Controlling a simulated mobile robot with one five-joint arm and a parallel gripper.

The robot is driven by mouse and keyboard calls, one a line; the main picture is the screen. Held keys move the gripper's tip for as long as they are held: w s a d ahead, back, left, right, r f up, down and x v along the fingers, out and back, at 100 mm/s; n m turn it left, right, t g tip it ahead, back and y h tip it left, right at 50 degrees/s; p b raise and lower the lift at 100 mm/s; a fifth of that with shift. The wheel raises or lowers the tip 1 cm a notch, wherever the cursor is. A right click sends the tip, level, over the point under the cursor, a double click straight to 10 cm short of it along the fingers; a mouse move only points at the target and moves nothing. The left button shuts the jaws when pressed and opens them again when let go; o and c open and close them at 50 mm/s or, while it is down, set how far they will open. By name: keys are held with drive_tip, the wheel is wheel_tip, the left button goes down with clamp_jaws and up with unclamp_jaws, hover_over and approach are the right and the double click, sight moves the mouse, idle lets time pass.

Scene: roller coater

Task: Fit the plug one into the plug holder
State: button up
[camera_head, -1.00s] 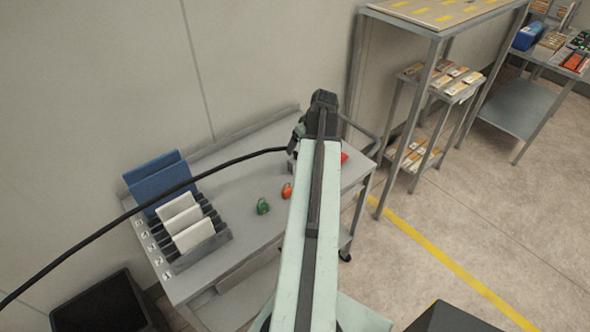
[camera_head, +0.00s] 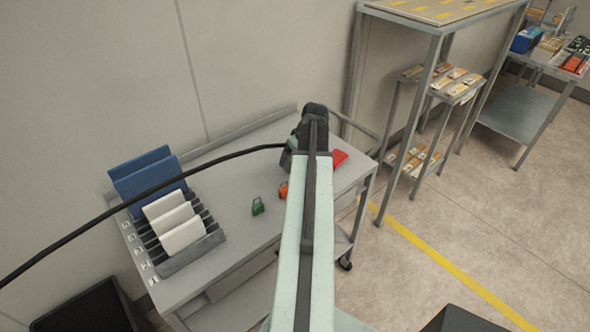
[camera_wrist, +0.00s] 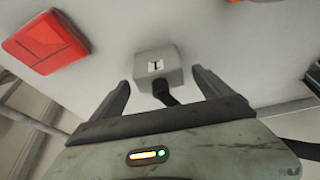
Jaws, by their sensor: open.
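In the wrist view, a light grey block (camera_wrist: 158,66) with a small white label bearing a "1"-like mark lies on the grey cart top. A short black lead (camera_wrist: 164,95) comes out of its near side; it looks like plug one. My gripper (camera_wrist: 160,79) is open, with one dark finger on each side of the block and gaps to both. The block sits level with and slightly beyond the fingertips. In the head view, my arm's dark end hides the block. I cannot identify the plug holder in either view.
A red case (camera_wrist: 46,42) lies left of the block. The cart (camera_head: 238,235) also carries a green padlock (camera_head: 258,207), an orange padlock (camera_head: 283,190) and a slotted rack (camera_head: 190,262) with blue and white plates. A black cable (camera_head: 100,211) crosses above the rack.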

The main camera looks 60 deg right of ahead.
drive_tip(key=shift+x, duration=0.9)
drive_tip(key=shift+r, duration=0.2)
